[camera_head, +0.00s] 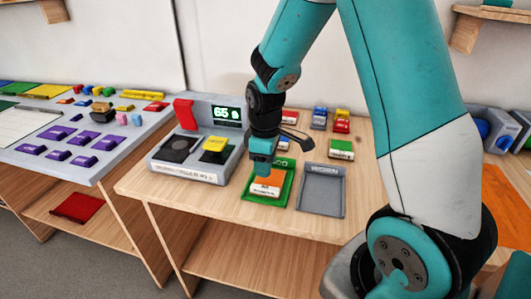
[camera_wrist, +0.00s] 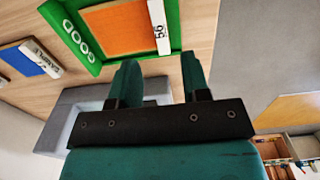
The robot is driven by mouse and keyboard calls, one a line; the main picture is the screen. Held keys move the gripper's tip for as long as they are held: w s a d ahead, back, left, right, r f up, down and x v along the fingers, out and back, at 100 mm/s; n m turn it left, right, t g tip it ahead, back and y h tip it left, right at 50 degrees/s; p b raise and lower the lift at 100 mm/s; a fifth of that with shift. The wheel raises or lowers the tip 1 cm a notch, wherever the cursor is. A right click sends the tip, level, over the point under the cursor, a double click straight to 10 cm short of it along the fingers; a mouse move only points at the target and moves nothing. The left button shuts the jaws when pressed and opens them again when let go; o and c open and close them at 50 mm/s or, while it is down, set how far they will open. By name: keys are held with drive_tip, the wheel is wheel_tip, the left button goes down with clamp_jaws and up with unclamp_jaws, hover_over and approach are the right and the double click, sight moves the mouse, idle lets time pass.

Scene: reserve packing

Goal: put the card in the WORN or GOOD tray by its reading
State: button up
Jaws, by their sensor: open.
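An orange card (camera_head: 268,184) with a white label strip lies flat inside the green tray (camera_head: 246,194). In the wrist view the card (camera_wrist: 115,28) shows a label reading about 56, and the green tray (camera_wrist: 181,25) bears the word GOOD. My gripper (camera_head: 262,168) is over the back part of the card. In the wrist view its two fingers (camera_wrist: 158,72) are apart with nothing between them. The grey tray (camera_head: 322,207) to the right is empty; its label is too small to read. The tester (camera_head: 190,172) has a lit display (camera_head: 227,114) showing about 65.
A yellow block (camera_head: 214,148) and a dark round pad are on the tester, with a red part at its left. Several small coloured items stand at the back of the table. A blue sample card (camera_wrist: 25,62) shows in the wrist view. A grey bench with purple blocks is left.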

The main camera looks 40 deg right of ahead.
drive_tip(key=s+a+r+y, duration=0.1)
drive_tip(key=s+a+r, duration=0.4)
drive_tip(key=a+r, duration=0.4)
drive_tip(key=s+a+r+y, duration=0.1)
drive_tip(key=s+a+r, duration=0.2)
drive_tip(key=s+a, duration=0.2)
drive_tip(key=s+a+r+y, duration=0.2)
drive_tip(key=s+a+r, duration=0.1)
drive_tip(key=s, duration=0.6)
drive_tip(key=shift+s+a+r+m, duration=0.15)
drive_tip(key=shift+a+r+m, duration=0.15)
drive_tip(key=shift+a, duration=0.55)
